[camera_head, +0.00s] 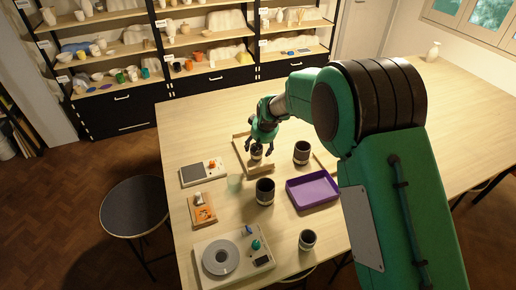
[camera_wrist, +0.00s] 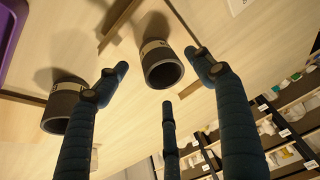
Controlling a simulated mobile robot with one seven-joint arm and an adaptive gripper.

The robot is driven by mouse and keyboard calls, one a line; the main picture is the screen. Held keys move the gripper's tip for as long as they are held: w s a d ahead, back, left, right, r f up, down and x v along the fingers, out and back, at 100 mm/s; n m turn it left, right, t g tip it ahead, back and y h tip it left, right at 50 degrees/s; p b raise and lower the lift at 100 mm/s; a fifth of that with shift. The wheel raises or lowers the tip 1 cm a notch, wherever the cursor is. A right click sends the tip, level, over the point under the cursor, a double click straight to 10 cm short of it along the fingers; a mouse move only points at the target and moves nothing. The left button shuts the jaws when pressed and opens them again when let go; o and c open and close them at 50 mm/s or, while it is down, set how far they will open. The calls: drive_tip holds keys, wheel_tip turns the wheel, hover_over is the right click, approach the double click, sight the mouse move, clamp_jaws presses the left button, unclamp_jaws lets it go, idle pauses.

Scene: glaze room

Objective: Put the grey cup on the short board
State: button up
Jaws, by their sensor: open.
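My gripper (camera_head: 262,143) is over the far middle of the table, its fingers spread. In the wrist view the open gripper (camera_wrist: 160,85) has a dark grey cup (camera_wrist: 162,68) with a pale band between and beyond its fingers; contact cannot be told. This cup (camera_head: 256,153) shows just below the gripper in the head view, over a pale wooden board (camera_head: 240,150); whether it touches the board is unclear. Similar dark cups stand to the right (camera_head: 302,152), nearer (camera_head: 265,192) and near the front (camera_head: 307,240). I cannot tell which board is the short one.
A purple tray (camera_head: 313,191) lies right of the near cup. A clear glass (camera_head: 234,184), a scale (camera_head: 202,172), an orange-brown board (camera_head: 202,209) and a wheel-like device (camera_head: 232,258) stand left. Shelves (camera_head: 190,50) line the back. My arm hides part of the right side.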

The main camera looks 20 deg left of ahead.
drive_tip(key=v, duration=0.9)
idle(0.5)
drive_tip(key=s+d+r+m, duration=0.1)
drive_tip(key=s+d+r, duration=0.2)
drive_tip(key=d+r, duration=0.55)
drive_tip(key=s+d+r+m+t+h, duration=0.15)
drive_tip(key=s+d+r, duration=0.35)
drive_tip(key=d, duration=0.7)
drive_tip(key=s+d+r+m+y, duration=0.1)
drive_tip(key=s+d+r, duration=0.1)
drive_tip(key=d+r, duration=0.7)
drive_tip(key=s+d+r+m+h, duration=0.2)
drive_tip(key=s+d+r+m, duration=0.1)
drive_tip(key=s+d, duration=1.1)
drive_tip(key=s+d+f+m, duration=0.1)
drive_tip(key=s+d, duration=0.3)
drive_tip(key=s, duration=0.3)
drive_tip(key=s+d+f+m, duration=0.1)
drive_tip(key=s+d, duration=0.3)
drive_tip(key=s, duration=0.4)
drive_tip(key=shift+d+f+t+h, duration=0.35)
drive_tip(key=shift+d+f, duration=0.05)
drive_tip(key=shift+f, duration=0.05)
